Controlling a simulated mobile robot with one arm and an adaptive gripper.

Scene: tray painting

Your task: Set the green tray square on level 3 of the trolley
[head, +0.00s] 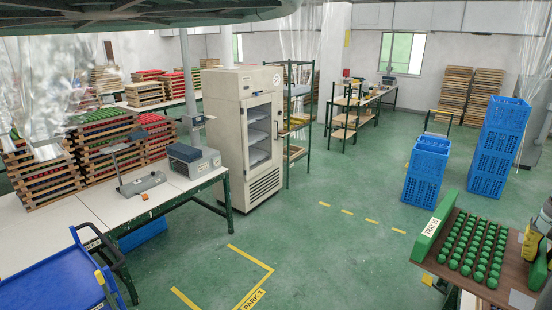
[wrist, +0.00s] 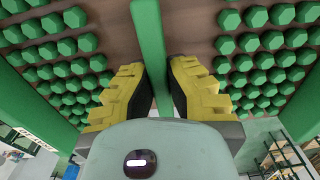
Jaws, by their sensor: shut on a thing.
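The green tray (head: 437,233) is at the lower right of the head view, a brown board with rows of green knobs and a raised green edge with a white label. In the wrist view, its brown board (wrist: 190,40) fills the upper part, with green knobs on both sides of a green bar (wrist: 148,40). My gripper (wrist: 155,88) has its yellow-and-black fingers on either side of this bar and is shut on it. In the head view, part of my gripper (head: 532,243) shows at the tray's right end. I cannot tell for sure which item is the trolley.
A blue cart (head: 55,275) with a dark handle is at the lower left beside a white bench (head: 95,205). A tall cabinet (head: 228,140) and a green-framed rack (head: 290,130) stand behind. Blue crates (head: 425,170) stand at right. The middle floor, with yellow "PARK 3" markings (head: 250,298), is clear.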

